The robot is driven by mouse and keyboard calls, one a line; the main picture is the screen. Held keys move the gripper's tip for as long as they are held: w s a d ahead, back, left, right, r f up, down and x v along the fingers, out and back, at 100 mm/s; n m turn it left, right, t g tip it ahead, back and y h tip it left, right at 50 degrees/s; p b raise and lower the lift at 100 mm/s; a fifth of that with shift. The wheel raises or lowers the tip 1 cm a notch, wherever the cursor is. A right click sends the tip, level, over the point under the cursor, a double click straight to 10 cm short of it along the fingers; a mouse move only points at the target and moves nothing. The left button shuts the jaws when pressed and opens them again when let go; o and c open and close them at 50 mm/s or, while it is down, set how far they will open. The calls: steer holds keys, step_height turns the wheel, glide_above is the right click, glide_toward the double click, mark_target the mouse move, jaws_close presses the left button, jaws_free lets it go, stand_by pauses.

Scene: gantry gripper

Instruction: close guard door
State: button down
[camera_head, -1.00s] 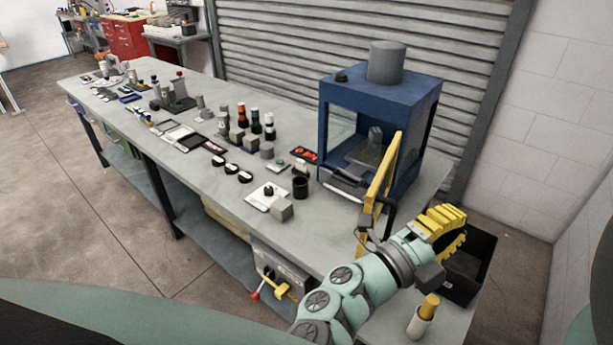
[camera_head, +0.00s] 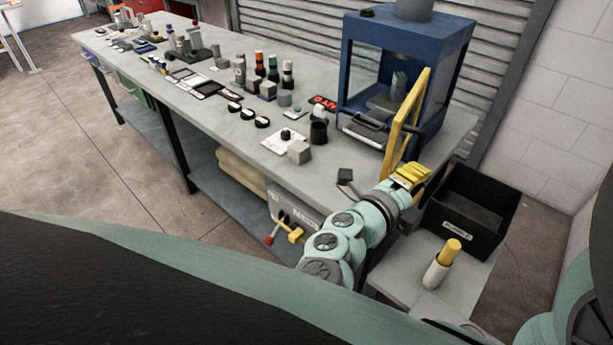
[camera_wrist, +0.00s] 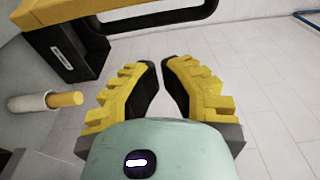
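The guard door (camera_head: 405,120) is a yellow frame on the front of the blue machine enclosure (camera_head: 410,35). It stands swung open, out over the bench's front edge. My gripper (camera_head: 412,174) is just in front of the door's lower part, with yellow ribbed fingers. In the wrist view the two fingertips (camera_wrist: 158,64) lean toward each other with a narrow gap and nothing between them. The door's yellow bar (camera_wrist: 62,12) and black handle (camera_wrist: 160,18) cross the top of that view, beyond the fingertips. I see no contact. The handle is unclear in the head view.
A black bin (camera_head: 475,210) stands right of my gripper; it also shows in the wrist view (camera_wrist: 75,52). The bench (camera_head: 225,125) carries several small parts and a black cup (camera_head: 319,132) left of the machine.

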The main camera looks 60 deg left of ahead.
mark_target(413, 158)
steer(key=shift+s+a+p, duration=0.15)
steer(key=shift+a+p, duration=0.5)
steer(key=shift+a, duration=1.25)
steer(key=shift+s, duration=0.1)
